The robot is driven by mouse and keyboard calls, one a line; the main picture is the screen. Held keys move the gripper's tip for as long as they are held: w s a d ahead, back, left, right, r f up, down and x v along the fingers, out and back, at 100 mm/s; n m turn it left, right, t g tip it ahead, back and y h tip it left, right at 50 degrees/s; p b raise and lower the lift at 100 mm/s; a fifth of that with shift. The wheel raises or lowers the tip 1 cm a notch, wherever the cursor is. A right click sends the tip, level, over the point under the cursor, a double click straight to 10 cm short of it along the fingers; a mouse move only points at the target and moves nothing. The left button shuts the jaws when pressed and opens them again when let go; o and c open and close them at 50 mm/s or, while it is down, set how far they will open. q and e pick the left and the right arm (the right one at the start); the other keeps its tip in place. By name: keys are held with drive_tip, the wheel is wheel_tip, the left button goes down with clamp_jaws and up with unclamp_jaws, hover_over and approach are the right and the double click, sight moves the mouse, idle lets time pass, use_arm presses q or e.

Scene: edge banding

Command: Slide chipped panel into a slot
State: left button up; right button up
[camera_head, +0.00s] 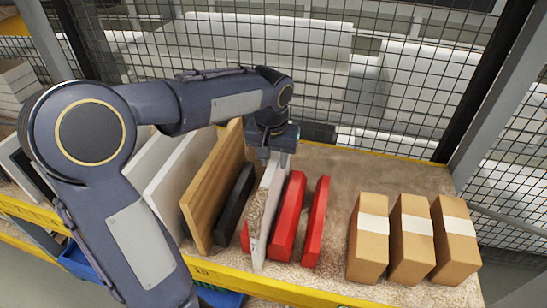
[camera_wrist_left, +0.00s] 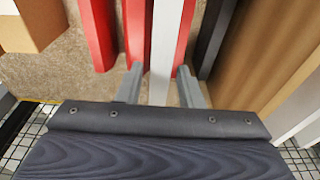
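The chipped panel (camera_head: 268,212) is a thin white upright board with a rough, mottled brown patch on its side. It stands on the shelf between red blocks, and its top edge (camera_wrist_left: 161,60) shows in the left wrist view. My left gripper (camera_head: 277,155) is above the panel's far end, pointing down. Its two fingers (camera_wrist_left: 160,85) straddle the panel, with a visible gap on the left side, so it looks open. Red blocks stand close by, two to the panel's right (camera_head: 288,217) (camera_head: 316,222) and a bit of one to its left (camera_head: 245,237). My right gripper is not in view.
A black block (camera_head: 235,210), a wooden board (camera_head: 213,190) and white boards (camera_head: 178,178) stand to the left. Several cardboard boxes (camera_head: 368,240) stand to the right. A wire mesh fence (camera_head: 330,60) is behind the shelf; a yellow edge (camera_head: 285,291) runs along its front.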

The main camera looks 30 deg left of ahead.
use_arm(q)
drive_tip(key=shift+o, duration=0.7)
drive_tip(key=shift+f, duration=0.1)
